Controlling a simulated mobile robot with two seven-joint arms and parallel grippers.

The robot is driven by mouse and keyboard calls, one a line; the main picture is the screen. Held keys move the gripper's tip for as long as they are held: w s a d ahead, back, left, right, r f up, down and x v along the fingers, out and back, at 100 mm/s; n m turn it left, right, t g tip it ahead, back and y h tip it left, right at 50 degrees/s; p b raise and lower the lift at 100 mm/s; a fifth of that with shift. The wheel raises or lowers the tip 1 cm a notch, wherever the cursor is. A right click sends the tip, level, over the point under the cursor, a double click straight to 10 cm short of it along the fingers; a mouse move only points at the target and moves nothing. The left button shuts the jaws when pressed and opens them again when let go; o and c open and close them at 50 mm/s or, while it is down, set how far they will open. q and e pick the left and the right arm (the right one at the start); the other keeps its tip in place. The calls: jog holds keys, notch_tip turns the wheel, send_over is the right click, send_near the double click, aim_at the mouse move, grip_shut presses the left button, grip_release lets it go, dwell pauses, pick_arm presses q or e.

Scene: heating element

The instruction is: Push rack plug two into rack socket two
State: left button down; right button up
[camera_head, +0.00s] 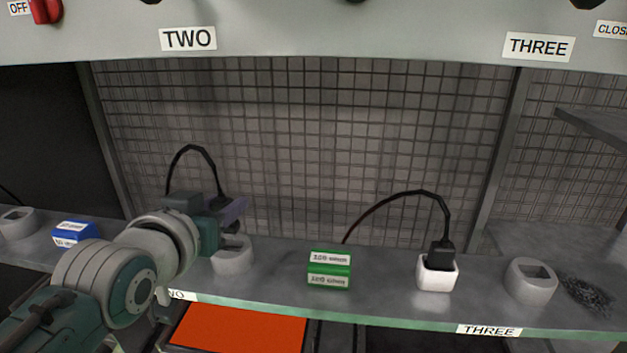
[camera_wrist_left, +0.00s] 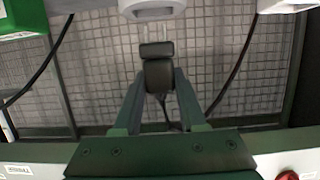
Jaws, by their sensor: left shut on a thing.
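My left gripper (camera_head: 232,212) is shut on the black rack plug two (camera_wrist_left: 158,74), which has a black cable arching behind it. The plug sits between the fingertips in the left wrist view. Rack socket two (camera_head: 233,259) is a rounded light grey housing on the shelf, just below the gripper in the head view. It also shows at the top of the left wrist view (camera_wrist_left: 152,10), with a visible gap between it and the plug. The gripper and wrist hide most of the plug in the head view. My right gripper is not in view.
A green block (camera_head: 329,269) and a white socket with a black plug (camera_head: 437,273) stand to the right on the shelf (camera_head: 390,290). A grey socket (camera_head: 531,281) lies beyond. A blue block (camera_head: 74,233) is left. A mesh wall (camera_head: 320,150) stands behind; a panel (camera_head: 360,35) overhangs.

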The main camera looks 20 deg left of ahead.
pick_arm(q)
jog(key=shift+f+b, duration=1.85)
jog(key=shift+f, duration=0.35)
jog(key=shift+c, duration=1.9)
grip_release()
jog(key=v, duration=1)
jog(key=shift+b, duration=0.4)
jog(key=shift+d, duration=0.1)
